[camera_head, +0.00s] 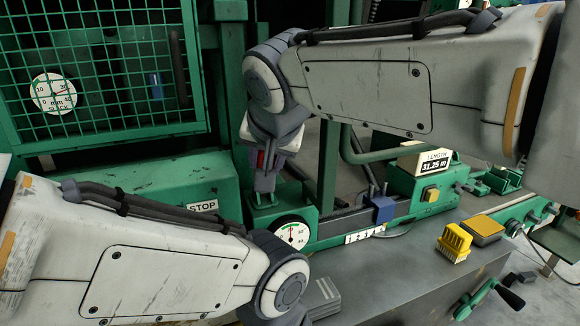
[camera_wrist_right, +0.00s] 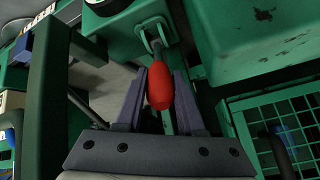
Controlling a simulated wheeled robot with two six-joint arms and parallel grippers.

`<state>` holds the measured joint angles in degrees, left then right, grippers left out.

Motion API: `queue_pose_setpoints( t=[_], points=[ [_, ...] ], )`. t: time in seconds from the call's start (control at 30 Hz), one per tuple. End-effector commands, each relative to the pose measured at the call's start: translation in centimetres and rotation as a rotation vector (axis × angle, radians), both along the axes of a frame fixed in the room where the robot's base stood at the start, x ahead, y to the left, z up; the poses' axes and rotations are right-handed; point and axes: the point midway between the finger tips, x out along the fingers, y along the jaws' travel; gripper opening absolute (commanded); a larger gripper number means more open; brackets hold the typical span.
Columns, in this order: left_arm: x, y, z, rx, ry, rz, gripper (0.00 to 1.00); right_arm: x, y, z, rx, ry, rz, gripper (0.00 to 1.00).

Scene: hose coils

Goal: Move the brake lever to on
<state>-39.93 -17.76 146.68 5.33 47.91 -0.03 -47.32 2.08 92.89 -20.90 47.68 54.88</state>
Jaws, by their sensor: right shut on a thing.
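The brake lever has a red grip (camera_wrist_right: 160,86) on a thin metal rod, pivoted in a bracket on a green housing. In the head view a bit of the red grip (camera_head: 261,160) shows between the fingers of my right gripper (camera_head: 266,178). In the wrist view my right gripper (camera_wrist_right: 158,100) has one finger on each side of the grip and is shut on it. No on or off marking is readable, so I cannot tell the lever's setting. My left arm's wrist is at the bottom centre; its gripper is not in view.
A round dial (camera_head: 292,233) sits just below the lever. A STOP sign (camera_head: 203,206) is on the green housing at left. A green mesh guard (camera_head: 105,80) stands behind. A LENGTH display (camera_head: 434,162), yellow brush (camera_head: 454,243) and crank (camera_head: 490,296) are at right.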

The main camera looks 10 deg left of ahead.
Motion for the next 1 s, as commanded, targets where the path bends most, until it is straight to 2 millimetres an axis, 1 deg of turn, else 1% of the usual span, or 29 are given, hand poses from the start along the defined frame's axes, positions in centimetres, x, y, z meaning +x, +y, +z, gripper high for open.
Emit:
queue_pose_setpoints(
  t=[0.4,0.43,0.47,0.5,0.83,0.93,1.0],
  points=[
    [0.0,0.0,-0.1,0.0,0.0,0.0,0.5,-0.2,0.1,-0.2,-0.004,0.008,0.001,0.0],
    [0.0,0.0,-0.1,0.0,0.0,0.0,0.5,-0.2,0.1,-0.2,-0.005,0.008,0.0,0.41],
    [0.0,0.0,-0.1,0.0,0.0,0.0,0.5,-0.2,0.1,-0.2,-0.005,0.008,0.0,0.53],
    [0.0,0.0,-0.1,0.0,0.0,0.0,0.5,-0.2,0.1,-0.2,-0.004,0.008,0.001,0.68],
    [0.0,0.0,-0.1,0.0,0.0,0.0,0.5,-0.2,0.0,-0.1,-0.003,0.003,0.001,0.68],
    [0.0,0.0,-0.3,0.0,0.0,0.0,0.5,-0.6,-0.1,0.5,-0.002,0.002,0.002,0.68],
    [0.0,0.0,-0.4,0.0,0.0,0.0,0.5,-1.2,-0.4,1.3,0.0,0.001,0.002,0.68]
  ],
)
